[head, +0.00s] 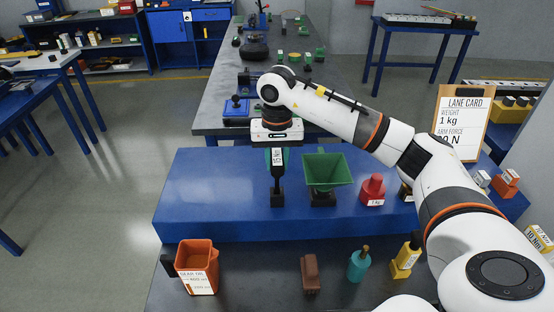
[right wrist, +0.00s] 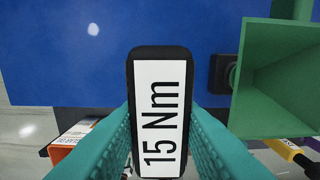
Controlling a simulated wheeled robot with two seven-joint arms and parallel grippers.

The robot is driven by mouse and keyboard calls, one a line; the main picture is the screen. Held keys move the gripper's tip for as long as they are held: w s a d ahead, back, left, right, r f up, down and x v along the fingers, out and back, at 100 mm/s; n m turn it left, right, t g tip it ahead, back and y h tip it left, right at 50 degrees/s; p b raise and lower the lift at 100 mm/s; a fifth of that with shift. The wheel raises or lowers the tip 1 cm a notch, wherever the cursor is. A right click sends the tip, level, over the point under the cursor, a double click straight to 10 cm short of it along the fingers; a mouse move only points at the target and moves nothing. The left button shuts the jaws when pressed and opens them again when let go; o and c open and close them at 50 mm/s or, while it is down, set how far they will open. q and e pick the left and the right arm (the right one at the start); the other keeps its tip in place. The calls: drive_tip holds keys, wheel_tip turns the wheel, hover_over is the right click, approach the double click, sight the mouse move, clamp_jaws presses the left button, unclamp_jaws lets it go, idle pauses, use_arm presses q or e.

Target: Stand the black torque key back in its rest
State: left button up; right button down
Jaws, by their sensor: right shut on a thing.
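The black torque key (head: 277,172) stands upright at the blue raised bench top (head: 215,200), its white label facing me. In the right wrist view the key (right wrist: 160,60) shows close up, with "15 Nm" on the label. My right gripper (head: 277,150) is shut on it, with teal fingers (right wrist: 160,120) on both sides. A black block (head: 277,199) is at the key's lower end, probably its rest; I cannot tell whether the key is seated in it. The right wrist view hides the key's lower end. My left gripper is not in view.
A green funnel (head: 328,170) stands close to the right of the key, then a red weight (head: 373,188). In front are an orange gear oil container (head: 198,268), a brown block (head: 310,273), a teal bottle (head: 359,266) and a yellow bottle (head: 403,262). The bench left of the key is clear.

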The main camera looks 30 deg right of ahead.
drive_tip(key=shift+f, duration=0.2)
idle(0.3)
drive_tip(key=shift+f+b, duration=2.1)
drive_tip(key=shift+f, duration=0.3)
drive_tip(key=c, duration=1)
unclamp_jaws()
drive_tip(key=shift+r, duration=0.1)
wheel_tip(320, 180, up, 7)
drive_tip(key=shift+r+b, duration=0.1)
drive_tip(key=shift+b, duration=0.6)
drive_tip(key=shift+r+p, duration=0.4)
drive_tip(key=shift+r, duration=2)
drive_tip(key=shift+f, duration=0.1)
